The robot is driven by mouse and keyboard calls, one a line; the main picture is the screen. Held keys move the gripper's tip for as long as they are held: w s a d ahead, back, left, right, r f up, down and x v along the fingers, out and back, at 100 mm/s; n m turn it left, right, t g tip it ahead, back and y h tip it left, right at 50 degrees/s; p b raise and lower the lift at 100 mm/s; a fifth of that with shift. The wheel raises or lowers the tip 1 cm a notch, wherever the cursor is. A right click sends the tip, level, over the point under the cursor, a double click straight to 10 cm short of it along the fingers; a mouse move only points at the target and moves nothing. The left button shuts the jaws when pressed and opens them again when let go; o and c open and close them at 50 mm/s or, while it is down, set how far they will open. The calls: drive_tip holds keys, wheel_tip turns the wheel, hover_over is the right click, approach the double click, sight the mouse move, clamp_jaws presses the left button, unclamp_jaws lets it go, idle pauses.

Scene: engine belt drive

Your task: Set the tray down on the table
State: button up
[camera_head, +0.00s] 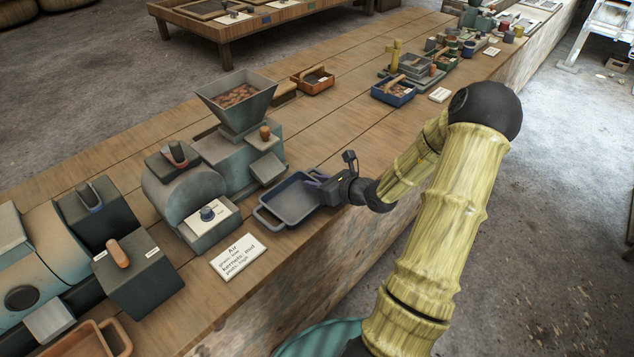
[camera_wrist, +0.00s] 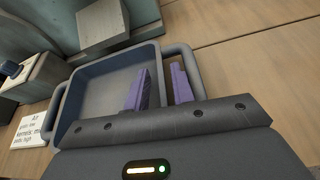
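The tray (camera_head: 287,203) is a shallow blue-grey pan with a bar handle at each end. It is near the table's (camera_head: 203,309) front edge, looks level, and appears empty. It also shows in the wrist view (camera_wrist: 105,85). My gripper (camera_head: 315,182) is at its right end. In the wrist view, the purple fingers (camera_wrist: 160,85) are close together, one inside the tray and one outside, with the tray's end wall between them. The gripper looks shut on that wall. Whether the tray's underside touches the table is hidden.
A teal mill with a hopper (camera_head: 238,100) stands close behind the tray, its spout block (camera_head: 267,168) near the rim. A label card (camera_head: 238,257) lies at the tray's left. Bare planks lie to the right, before a blue bin (camera_head: 393,91).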

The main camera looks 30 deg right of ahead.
drive_tip(key=p+v, duration=0.1)
drive_tip(key=v, duration=1.1)
drive_tip(key=shift+p, duration=0.35)
drive_tip(key=shift+r, duration=0.1)
drive_tip(key=s+a+n+g+y, duration=0.1)
drive_tip(key=s+a+n+g, duration=0.2)
drive_tip(key=a+n+g, duration=0.35)
drive_tip(key=s+a+n+g+y, duration=0.1)
drive_tip(key=s+a+n+g, duration=0.2)
drive_tip(key=a+n, duration=0.55)
drive_tip(key=s+a+r+n+h, duration=0.1)
drive_tip(key=a+r+n+h, duration=0.1)
drive_tip(key=n, duration=0.7)
drive_tip(key=s+a+r+n+h, duration=0.1)
drive_tip(key=a+r+n+h, duration=0.1)
drive_tip(key=n+h, duration=0.3)
drive_tip(key=n, duration=0.3)
drive_tip(key=shift+s+a+r+n, duration=0.25)
drive_tip(key=shift+s+a+n, duration=0.05)
drive_tip(key=shift+a+n, duration=0.1)
